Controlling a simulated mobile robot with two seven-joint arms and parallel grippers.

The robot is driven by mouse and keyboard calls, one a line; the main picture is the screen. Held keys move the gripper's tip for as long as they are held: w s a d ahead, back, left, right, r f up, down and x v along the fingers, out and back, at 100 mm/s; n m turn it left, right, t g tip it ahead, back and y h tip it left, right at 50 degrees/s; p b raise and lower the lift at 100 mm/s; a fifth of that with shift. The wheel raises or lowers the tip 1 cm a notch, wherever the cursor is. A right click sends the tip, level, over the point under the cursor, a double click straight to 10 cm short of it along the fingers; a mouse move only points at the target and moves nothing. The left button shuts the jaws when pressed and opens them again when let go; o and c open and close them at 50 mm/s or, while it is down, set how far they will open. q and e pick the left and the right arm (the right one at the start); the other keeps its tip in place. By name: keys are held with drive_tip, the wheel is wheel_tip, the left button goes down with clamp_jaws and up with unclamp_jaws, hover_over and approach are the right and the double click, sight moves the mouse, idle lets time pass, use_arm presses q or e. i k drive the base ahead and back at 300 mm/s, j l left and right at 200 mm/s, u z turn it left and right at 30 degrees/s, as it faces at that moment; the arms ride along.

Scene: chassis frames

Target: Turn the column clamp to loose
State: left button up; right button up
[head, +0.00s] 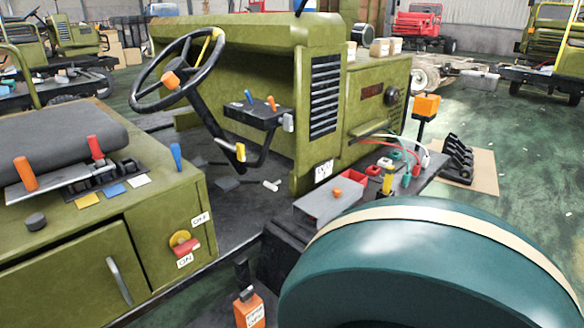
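The steering wheel (140,103) is black with an orange knob and sits on a dark slanted column (203,119) in front of the green chassis body. A small lever with a yellow and white end (240,152) is at the lower part of the column and looks like the column clamp. I cannot tell from this view whether it is loose or tight, and no marking for it is readable. Neither of my grippers is in view.
A dark panel (250,118) with small levers is right of the column. A green console (60,210) with orange, red and blue levers fills the left. A large teal rounded form (430,275) with a cream stripe blocks the lower right. Green floor (535,165) is open at right.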

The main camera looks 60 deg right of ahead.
sight(239, 150)
drive_tip(key=z, duration=1.35)
drive_tip(key=l+z, duration=0.35)
drive_tip(key=i+l+z, duration=0.1)
drive_tip(key=l+z, duration=0.25)
drive_tip(key=j, duration=0.1)
